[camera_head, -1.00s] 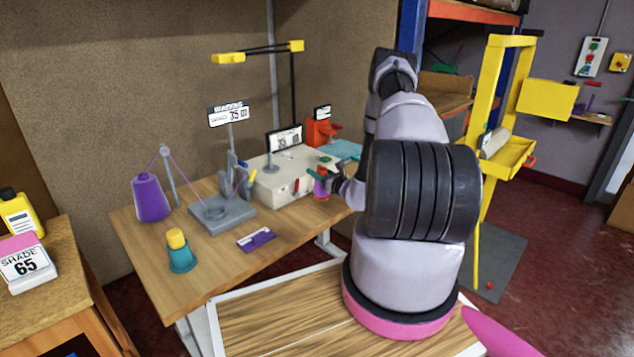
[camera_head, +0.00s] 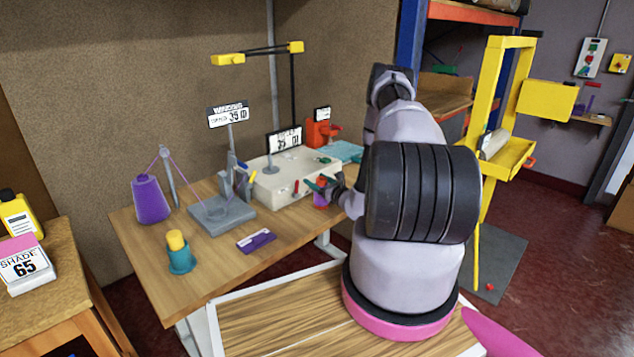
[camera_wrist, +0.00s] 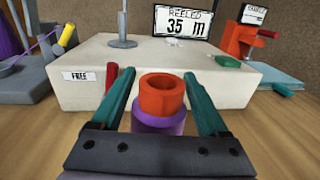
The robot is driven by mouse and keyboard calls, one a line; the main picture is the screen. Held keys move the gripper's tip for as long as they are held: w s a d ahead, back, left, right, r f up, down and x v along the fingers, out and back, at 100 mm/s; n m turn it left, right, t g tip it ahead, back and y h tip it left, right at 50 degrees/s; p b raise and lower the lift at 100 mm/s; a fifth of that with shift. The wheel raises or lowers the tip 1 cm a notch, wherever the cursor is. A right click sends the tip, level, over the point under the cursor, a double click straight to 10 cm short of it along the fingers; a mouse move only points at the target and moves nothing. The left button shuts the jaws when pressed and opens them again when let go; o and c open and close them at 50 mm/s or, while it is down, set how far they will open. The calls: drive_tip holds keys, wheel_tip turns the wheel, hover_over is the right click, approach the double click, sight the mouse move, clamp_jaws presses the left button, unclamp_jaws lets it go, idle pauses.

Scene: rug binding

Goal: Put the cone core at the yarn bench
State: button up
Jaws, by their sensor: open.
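A hollow, round piece with an orange-red top and a purple lower part (camera_wrist: 160,97), which looks like the cone core, stands upright on the wooden yarn bench (camera_head: 212,278). In the head view only a bit of its purple side (camera_head: 320,200) shows below my fingers. My gripper (camera_wrist: 158,76) is open, with one teal finger on each side of the piece. I cannot tell whether the fingers touch it. In the head view my gripper (camera_head: 318,184) is low in front of the white reeling box (camera_head: 272,185).
A purple yarn cone (camera_head: 150,200), a grey winder base (camera_head: 222,215), a teal cup with a yellow top (camera_head: 180,255) and a purple tag (camera_head: 256,240) are on the bench. An orange device (camera_head: 320,133) stands behind. The front-middle bench top is clear.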

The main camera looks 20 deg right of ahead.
drive_tip(key=v, duration=1.2)
drive_tip(key=w+a+r+n+g+y, duration=0.1)
drive_tip(key=a+r+n+g+y, duration=0.1)
drive_tip(key=a+r+n+y, duration=0.35)
drive_tip(key=w+a+r+n+g+y, duration=0.1)
drive_tip(key=w+a+r+n+y, duration=0.15)
drive_tip(key=r, duration=0.65)
drive_tip(key=s+a+r+n+g, duration=0.6)
drive_tip(key=a+r, duration=0.2)
drive_tip(key=r, duration=0.1)
drive_tip(key=s+a+r+n+g, duration=0.6)
drive_tip(key=a+r, duration=0.2)
drive_tip(key=r, duration=0.1)
drive_tip(key=s+d+r+n+t+h, duration=0.1)
drive_tip(key=s+r+n+t+h, duration=0.1)
drive_tip(key=s+r+n+h, duration=0.2)
drive_tip(key=s+d+r+n+t+h, duration=0.1)
drive_tip(key=s+r+n+h, duration=0.4)
drive_tip(key=s+r, duration=0.5)
drive_tip(key=shift+s+d+r+t+h, duration=0.3)
drive_tip(key=shift+s+t+h, duration=0.35)
drive_tip(key=shift+s, duration=1.55)
